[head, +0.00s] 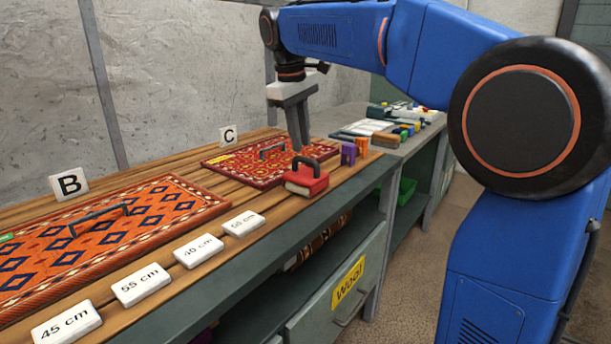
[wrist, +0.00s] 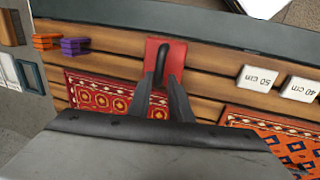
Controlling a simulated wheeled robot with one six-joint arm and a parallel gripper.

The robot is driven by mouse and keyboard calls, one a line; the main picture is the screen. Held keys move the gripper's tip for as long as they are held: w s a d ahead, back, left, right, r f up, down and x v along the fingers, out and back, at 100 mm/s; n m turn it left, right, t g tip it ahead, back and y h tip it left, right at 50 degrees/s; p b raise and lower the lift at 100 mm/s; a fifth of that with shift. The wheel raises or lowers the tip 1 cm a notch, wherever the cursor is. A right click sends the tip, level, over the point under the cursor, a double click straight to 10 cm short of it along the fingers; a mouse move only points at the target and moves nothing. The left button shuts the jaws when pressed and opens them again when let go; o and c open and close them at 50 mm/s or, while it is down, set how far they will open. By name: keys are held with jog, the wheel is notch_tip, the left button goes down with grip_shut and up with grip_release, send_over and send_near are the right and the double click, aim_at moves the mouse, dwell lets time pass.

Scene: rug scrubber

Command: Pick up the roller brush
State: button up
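A red block-shaped brush (head: 306,182) with a black arched handle and a pale underside sits on the wooden slat bench, near its front edge. It also shows in the wrist view (wrist: 177,55). I take it for the roller brush; no roller shape is visible. My gripper (head: 302,148) points down just above and behind the handle, apparently not holding it. In the wrist view my gripper (wrist: 161,78) has its two fingers apart, with the handle's end appearing between their tips. Whether they touch the handle is unclear.
A red rug with a handle (head: 236,165) lies behind the brush, by card C. An orange rug (head: 150,215) lies left, by card B. White length cards (head: 198,251) line the front edge. Purple (head: 348,154) and orange (head: 362,146) blocks stand right of the brush.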

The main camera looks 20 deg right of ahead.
aim_at(305, 160)
jog(key=shift+w+d+f, duration=0.1)
jog(key=shift+d+f, duration=0.15)
jog(key=shift+f, duration=0.85)
jog(key=shift+w+d+f, duration=0.1)
jog(key=shift+d+f, duration=0.1)
jog(key=shift+f, duration=0.95)
jog(key=shift+w+d+f, duration=0.1)
jog(key=shift+d+f, duration=0.15)
jog(key=shift+f, duration=0.85)
grip_shut()
